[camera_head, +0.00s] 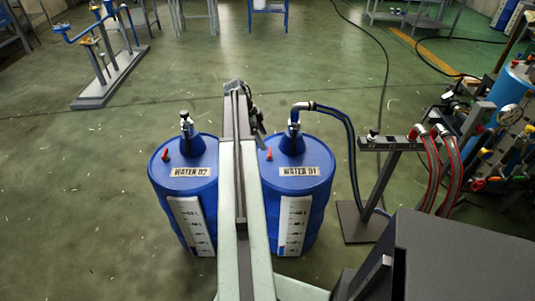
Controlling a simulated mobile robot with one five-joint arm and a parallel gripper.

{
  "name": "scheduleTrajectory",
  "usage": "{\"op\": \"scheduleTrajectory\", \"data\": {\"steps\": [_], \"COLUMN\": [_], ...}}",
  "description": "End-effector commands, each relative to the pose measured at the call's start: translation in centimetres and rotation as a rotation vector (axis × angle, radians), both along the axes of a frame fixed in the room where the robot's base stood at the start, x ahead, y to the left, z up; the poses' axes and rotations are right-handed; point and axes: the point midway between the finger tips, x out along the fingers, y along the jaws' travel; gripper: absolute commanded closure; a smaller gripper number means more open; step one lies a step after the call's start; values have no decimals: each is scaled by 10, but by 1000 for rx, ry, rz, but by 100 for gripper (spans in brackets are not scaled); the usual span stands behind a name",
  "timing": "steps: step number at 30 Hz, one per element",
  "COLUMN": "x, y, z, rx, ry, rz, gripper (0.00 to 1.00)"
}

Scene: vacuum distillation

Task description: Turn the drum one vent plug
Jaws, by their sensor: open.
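Drum one (315,185) is a blue drum labelled WATER 01, standing upright just right of my arm. Its small red vent plug (269,154) shows on the left part of the lid, close beside my arm. A hose fitting (294,117) rises from the drum's top. My gripper (259,127) is a small dark shape at the far end of my arm, above and slightly left of the plug in the picture. It is open and appears empty. Its fingertips are small and hard to make out. My arm hides the left edge of drum one.
A similar blue drum (184,190), labelled WATER 02, with its own red plug (166,154), stands left of my arm. A dark hose (350,150) runs right from drum one towards a metal stand (383,185). Equipment crowds the right side. Green floor (75,210) is open at left.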

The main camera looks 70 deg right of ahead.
Motion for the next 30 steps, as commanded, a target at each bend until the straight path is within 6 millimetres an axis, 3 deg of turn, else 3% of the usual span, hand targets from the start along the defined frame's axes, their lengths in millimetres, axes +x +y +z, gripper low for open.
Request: {"op": "scheduleTrajectory", "data": {"steps": [15,24,26,30], "x": [-23,-25,-25,-25], "y": [-8,-9,-9,-9], "z": [-71,-71,-71,-71], "rx": [1,1,1,1], "ry": [-1,-1,-1,-1], "rz": [4,7,7,7], "gripper": [22,22,36,75]}}
